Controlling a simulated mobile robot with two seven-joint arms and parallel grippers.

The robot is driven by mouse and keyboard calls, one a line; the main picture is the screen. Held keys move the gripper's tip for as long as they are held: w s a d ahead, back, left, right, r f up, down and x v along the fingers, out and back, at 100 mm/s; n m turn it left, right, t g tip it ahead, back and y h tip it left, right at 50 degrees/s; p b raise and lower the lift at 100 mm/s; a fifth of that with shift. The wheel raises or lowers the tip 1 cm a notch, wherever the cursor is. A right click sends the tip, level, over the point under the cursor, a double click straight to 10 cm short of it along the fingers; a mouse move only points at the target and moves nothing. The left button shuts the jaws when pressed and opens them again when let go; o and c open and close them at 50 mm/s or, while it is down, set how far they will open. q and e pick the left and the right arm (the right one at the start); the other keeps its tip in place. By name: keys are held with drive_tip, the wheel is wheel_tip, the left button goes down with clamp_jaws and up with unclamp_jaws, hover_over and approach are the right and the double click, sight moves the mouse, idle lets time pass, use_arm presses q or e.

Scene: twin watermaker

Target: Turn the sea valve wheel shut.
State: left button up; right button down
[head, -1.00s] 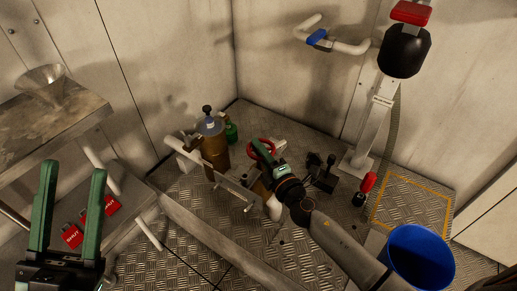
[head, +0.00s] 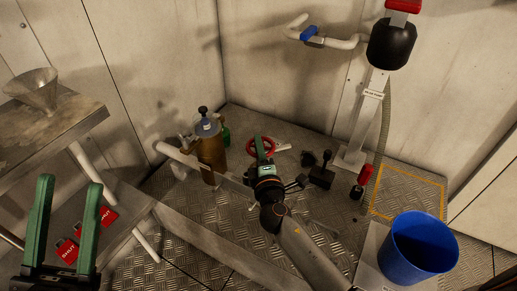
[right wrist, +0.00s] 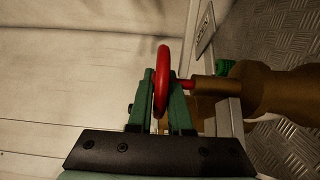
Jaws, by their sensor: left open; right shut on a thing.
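The red sea valve wheel (head: 262,146) stands by the low pipework near the back corner. In the right wrist view the wheel (right wrist: 162,80) is seen edge-on, its red stem running right into a brown valve body (right wrist: 245,88). My right gripper (head: 264,152) is at the wheel, and its green fingers (right wrist: 162,98) are closed on the rim from both sides. My left gripper (head: 70,200) is open and empty at the lower left, well away from the wheel.
A brown cylinder housing (head: 211,155) stands left of the wheel. A blue bucket (head: 418,248) is at the lower right. A bench with a funnel (head: 36,88) and red SHUT tags (head: 66,250) are at the left. A white pump post (head: 368,115) rises behind.

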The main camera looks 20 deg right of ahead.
drive_tip(key=shift+f+h, duration=0.1)
drive_tip(key=shift+h, duration=0.2)
drive_tip(key=c, duration=1.1)
unclamp_jaws()
drive_tip(key=shift+s, duration=0.1)
